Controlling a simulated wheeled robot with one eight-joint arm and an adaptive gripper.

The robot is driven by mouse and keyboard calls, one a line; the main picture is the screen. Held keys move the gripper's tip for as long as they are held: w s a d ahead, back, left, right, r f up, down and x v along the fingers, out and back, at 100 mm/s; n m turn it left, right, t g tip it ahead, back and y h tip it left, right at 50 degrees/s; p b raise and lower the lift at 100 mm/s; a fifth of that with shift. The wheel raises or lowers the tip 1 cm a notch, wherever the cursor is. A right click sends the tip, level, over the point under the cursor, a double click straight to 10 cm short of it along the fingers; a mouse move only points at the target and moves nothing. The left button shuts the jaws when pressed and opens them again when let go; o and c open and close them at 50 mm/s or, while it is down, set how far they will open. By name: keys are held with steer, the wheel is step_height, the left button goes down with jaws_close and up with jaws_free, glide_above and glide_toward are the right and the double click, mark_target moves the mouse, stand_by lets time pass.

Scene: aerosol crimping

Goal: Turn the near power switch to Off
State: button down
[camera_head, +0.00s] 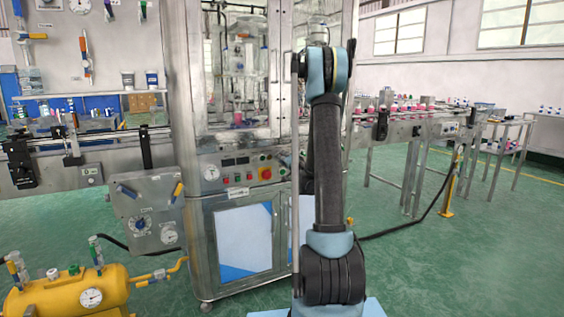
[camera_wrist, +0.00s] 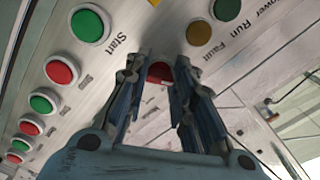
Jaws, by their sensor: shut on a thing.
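In the wrist view a grey control panel (camera_wrist: 125,60) stands tilted across the picture. A round red knob (camera_wrist: 160,73) on it sits between the two fingertips of my gripper (camera_wrist: 160,70). The fingers are shut on the knob, one on each side, and cover part of it. The knob's own label and the way it points cannot be made out. Lamps near it carry the words Power, Run and Fault, with a green lamp (camera_wrist: 226,9) and an amber one (camera_wrist: 199,33). In the head view my arm hides the gripper and the knob.
A green Start button (camera_wrist: 88,24), a red button (camera_wrist: 61,70) and several more lie left of my fingers. In the head view a metal cabinet (camera_head: 180,90) with a front panel stands ahead. A yellow tank (camera_head: 75,295) is at lower left.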

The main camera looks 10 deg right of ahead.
stand_by(0.4)
steer(key=c, duration=1.4)
jaws_free()
steer(key=shift+w+f, duration=0.1)
steer(key=shift+f, duration=0.05)
steer(key=shift+o, duration=0.2)
steer(key=v, duration=1.2)
steer(key=shift+a, duration=0.1)
